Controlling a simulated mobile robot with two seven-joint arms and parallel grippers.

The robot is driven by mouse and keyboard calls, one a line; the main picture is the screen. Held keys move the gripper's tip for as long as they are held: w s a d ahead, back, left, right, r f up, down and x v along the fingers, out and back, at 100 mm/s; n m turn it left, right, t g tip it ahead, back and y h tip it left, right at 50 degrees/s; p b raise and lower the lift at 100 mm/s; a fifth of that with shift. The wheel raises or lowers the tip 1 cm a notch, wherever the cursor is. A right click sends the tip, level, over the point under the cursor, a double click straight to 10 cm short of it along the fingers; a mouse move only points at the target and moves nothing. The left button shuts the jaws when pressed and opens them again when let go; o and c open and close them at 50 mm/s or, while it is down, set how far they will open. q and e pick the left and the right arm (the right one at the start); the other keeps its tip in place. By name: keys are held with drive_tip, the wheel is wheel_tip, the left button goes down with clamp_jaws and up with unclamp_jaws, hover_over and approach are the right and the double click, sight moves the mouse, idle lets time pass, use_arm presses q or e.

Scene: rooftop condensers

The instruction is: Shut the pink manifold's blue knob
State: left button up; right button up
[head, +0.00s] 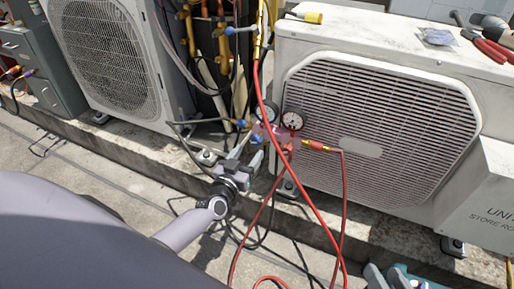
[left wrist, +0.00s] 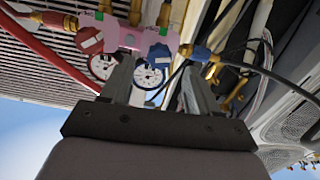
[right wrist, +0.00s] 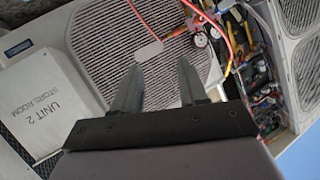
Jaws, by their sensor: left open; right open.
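The pink manifold (head: 270,130) hangs in front of the right condenser with two round gauges. It also shows at the top of the left wrist view (left wrist: 130,38). Its blue knob (left wrist: 158,53) faces the left wrist camera, and its red knob (left wrist: 90,40) is to the left. My left gripper (head: 251,155) is open just in front of the manifold. In the left wrist view its fingers (left wrist: 156,65) appear on either side of the blue knob; contact cannot be told. My right gripper (right wrist: 160,66) is open and empty, pointing toward the right condenser's grille.
A red hose (head: 343,200) loops down from the manifold to the roof. Pipes and cables (head: 215,60) crowd the gap between the left condenser (head: 105,55) and the right condenser (head: 380,45). Red-handled pliers (head: 490,48) lie on the right condenser's top.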

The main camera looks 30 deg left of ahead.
sight(255, 144)
use_arm(q)
drive_tip(key=shift+w, duration=0.45)
drive_tip(key=w+b, duration=0.1)
drive_tip(key=w, duration=0.1)
drive_tip(key=w+b, duration=0.1)
drive_tip(key=w, duration=0.2)
drive_tip(key=shift+a+f+b, duration=0.15)
drive_tip(key=shift+b, duration=0.25)
drive_tip(key=shift+w, duration=0.5)
use_arm(e)
drive_tip(key=shift+d+f+n+t, duration=0.2)
drive_tip(key=shift+d+n+t, duration=0.1)
drive_tip(key=shift+d+t, duration=0.15)
use_arm(q)
drive_tip(key=c, duration=1)
